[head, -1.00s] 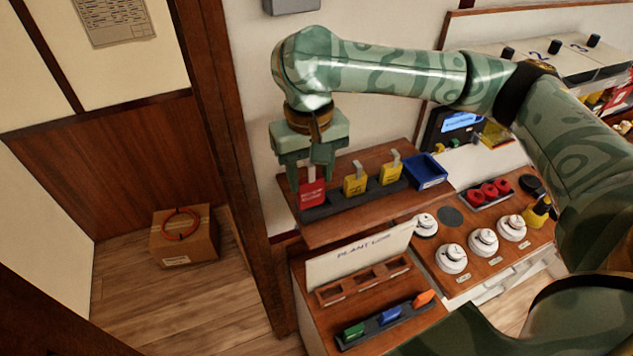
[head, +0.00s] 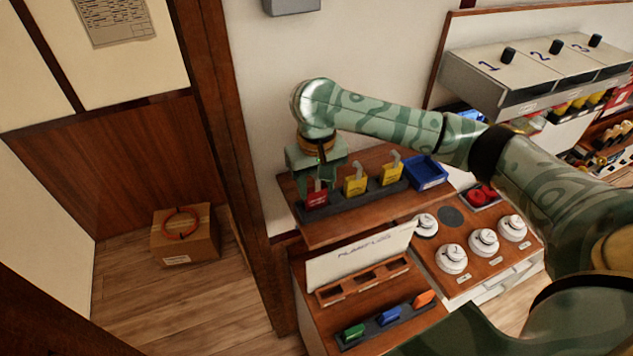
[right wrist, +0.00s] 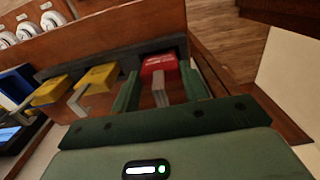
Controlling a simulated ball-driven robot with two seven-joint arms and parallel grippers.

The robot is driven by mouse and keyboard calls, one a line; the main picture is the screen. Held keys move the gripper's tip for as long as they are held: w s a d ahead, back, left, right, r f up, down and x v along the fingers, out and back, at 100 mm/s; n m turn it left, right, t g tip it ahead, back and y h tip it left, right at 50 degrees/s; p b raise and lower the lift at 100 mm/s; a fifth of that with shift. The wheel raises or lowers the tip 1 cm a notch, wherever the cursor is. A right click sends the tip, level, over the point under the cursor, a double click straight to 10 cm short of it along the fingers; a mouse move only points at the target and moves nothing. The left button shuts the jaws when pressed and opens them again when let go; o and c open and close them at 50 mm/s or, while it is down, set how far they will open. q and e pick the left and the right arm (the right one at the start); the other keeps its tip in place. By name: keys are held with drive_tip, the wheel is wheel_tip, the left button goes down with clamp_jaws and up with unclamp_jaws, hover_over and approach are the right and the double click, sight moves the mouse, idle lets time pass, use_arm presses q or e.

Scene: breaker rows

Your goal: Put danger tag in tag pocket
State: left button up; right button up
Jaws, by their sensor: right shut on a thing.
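The red danger tag (head: 316,198) is at the left end of the dark rack (head: 335,206) on the wooden shelf, in line with two yellow tags. Its lower edge is at the rack; I cannot tell how deep it sits. My right gripper (head: 318,182) is above it, shut on its grey handle. In the right wrist view the red tag (right wrist: 160,65) shows between the fingers of my right gripper (right wrist: 162,95), with the handle pointing back towards the palm. No pocket is clearly marked as the tag pocket. My left gripper is not in view.
Yellow tags (head: 355,185) (head: 391,174) stand right beside the red one. A blue bin (head: 426,172) is at the shelf's right end. Below are a plant log board (head: 360,255), a rack of coloured pieces (head: 390,315) and white dials (head: 452,259). A wooden post (head: 225,130) stands left.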

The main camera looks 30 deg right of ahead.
drive_tip(key=shift+f, duration=0.15)
drive_tip(key=o, duration=1)
drive_tip(key=shift+o, duration=0.2)
wheel_tip(320, 180, up, 12)
drive_tip(key=shift+r, duration=0.15)
